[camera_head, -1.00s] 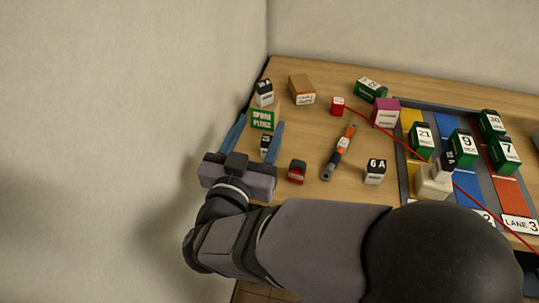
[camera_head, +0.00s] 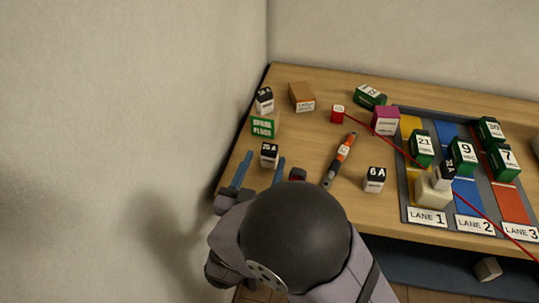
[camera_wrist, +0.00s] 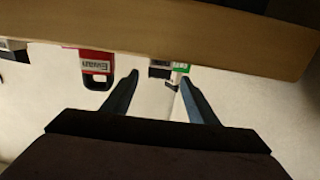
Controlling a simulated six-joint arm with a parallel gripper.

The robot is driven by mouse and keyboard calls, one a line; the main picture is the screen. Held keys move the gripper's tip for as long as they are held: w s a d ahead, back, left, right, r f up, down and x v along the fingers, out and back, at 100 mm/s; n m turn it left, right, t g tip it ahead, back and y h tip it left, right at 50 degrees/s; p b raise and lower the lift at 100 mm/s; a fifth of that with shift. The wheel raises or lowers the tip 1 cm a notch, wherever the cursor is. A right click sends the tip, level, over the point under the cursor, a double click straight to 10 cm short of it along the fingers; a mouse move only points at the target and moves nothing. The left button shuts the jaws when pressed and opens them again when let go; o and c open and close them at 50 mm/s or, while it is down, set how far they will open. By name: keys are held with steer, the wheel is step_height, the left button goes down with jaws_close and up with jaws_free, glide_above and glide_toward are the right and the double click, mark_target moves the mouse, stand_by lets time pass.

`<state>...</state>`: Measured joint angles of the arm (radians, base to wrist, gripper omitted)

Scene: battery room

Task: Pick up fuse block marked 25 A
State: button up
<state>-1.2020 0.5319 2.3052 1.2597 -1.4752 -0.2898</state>
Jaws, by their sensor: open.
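A small black-topped white fuse block (camera_head: 269,156) stands near the table's left edge; its small marking looks like 25 A. My gripper (camera_head: 264,158) is open and empty, its blue fingertips close to this block on either side in the picture. I cannot tell the height between them. In the wrist view my gripper (camera_wrist: 160,76) shows a dark and white block (camera_wrist: 159,70) between the fingertips, apparently the same one. Another black-topped block (camera_head: 264,101) stands behind the green spare-fuses box (camera_head: 264,126); its marking is unclear. A block marked 6 A (camera_head: 375,180) stands to the right.
A red item (camera_head: 298,174) is partly hidden by my arm; a red item also shows in the wrist view (camera_wrist: 95,66). A tool with orange parts (camera_head: 340,160) lies right of it. Lanes with green blocks fill the right. The wall is close on the left.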

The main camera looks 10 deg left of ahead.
mark_target(268, 154)
steer(key=shift+w+d+f+p, duration=0.15)
steer(key=shift+w+p, duration=0.35)
steer(key=shift+w, duration=2.15)
steer(key=shift+c, duration=0.3)
steer(key=c, duration=1.1)
step_height(268, 154, up, 10)
steer(key=shift+r+p, duration=0.1)
steer(key=shift+p, duration=0.2)
